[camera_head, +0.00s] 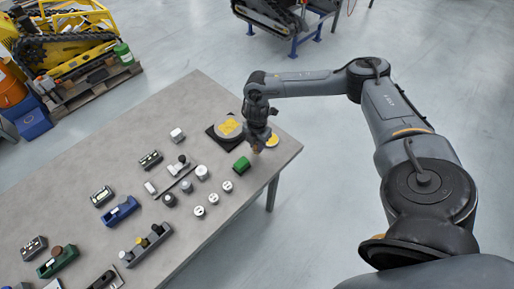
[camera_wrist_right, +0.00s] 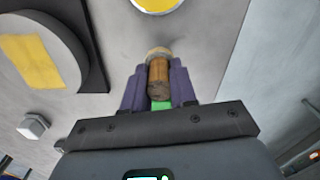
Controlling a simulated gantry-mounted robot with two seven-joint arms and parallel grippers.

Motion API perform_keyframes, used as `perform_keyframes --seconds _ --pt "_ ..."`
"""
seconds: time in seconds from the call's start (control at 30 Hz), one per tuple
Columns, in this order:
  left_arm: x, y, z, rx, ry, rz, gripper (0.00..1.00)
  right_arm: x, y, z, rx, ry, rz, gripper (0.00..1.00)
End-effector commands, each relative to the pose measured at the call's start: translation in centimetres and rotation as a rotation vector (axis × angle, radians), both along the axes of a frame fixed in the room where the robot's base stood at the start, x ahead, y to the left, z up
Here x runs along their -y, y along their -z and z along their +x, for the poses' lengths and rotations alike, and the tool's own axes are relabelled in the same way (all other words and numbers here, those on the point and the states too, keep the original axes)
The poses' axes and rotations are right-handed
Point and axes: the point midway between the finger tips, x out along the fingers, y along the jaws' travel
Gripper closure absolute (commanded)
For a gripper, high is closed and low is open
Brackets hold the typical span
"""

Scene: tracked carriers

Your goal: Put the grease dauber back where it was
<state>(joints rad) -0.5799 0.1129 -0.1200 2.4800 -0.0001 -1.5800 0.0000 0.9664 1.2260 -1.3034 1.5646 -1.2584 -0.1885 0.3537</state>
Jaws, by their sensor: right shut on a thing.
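The grease dauber (camera_wrist_right: 158,75), a short brown cylinder with a paler rounded end, sits between the purple fingers of my right gripper (camera_wrist_right: 160,88) in the right wrist view. The gripper is shut on it. In the head view my right gripper (camera_head: 258,146) hangs near the far right corner of the table, and only a small brown bit of the dauber shows. A small yellow-topped round dish (camera_head: 272,141) is just right of the gripper; it also shows at the top of the right wrist view (camera_wrist_right: 157,4). My left gripper is not in view.
A grey disc with a yellow patch (camera_head: 229,127) lies on a black mat left of the gripper. A green block (camera_head: 241,165) is close in front. Several white-topped jars (camera_head: 213,198), carriers and a blue tray (camera_head: 121,211) cover the grey table (camera_head: 185,98) further left.

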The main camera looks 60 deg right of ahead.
Motion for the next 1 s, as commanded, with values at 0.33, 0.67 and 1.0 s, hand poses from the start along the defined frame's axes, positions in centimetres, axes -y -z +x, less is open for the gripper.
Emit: perform_keyframes --seconds 0.33,0.67,1.0 --pt "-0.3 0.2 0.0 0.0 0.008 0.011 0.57 0.0 2.7 0.0 -0.001 -0.001 0.0 0.98" --pt "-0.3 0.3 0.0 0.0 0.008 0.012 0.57 0.0 3.1 -0.1 -0.001 0.0 0.0 0.98" --pt "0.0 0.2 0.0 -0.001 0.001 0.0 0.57 0.0 3.0 0.0 -0.001 -0.001 0.0 0.48"
